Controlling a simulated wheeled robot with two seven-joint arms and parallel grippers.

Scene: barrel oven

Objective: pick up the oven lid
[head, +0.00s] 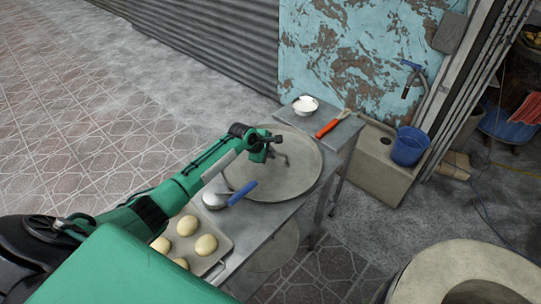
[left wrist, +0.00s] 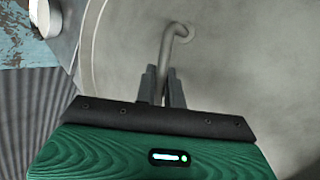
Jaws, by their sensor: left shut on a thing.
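The oven lid (head: 292,176) is a round grey disc lying flat on the metal table in the head view. Its bent rod handle stands up near the middle and shows in the left wrist view (left wrist: 177,38). My left gripper (head: 274,146) is over the lid, with its fingers (left wrist: 163,84) shut on the handle. The lid's pale surface fills much of the left wrist view (left wrist: 245,75). My right gripper is not in view.
A tray (head: 222,244) with several dough balls and a blue-handled tool (head: 241,194) lie on the near side. A white bowl (head: 305,105) and a red-handled brush (head: 328,128) are behind. A blue bucket (head: 409,146) stands right; the round oven (head: 465,270) is at lower right.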

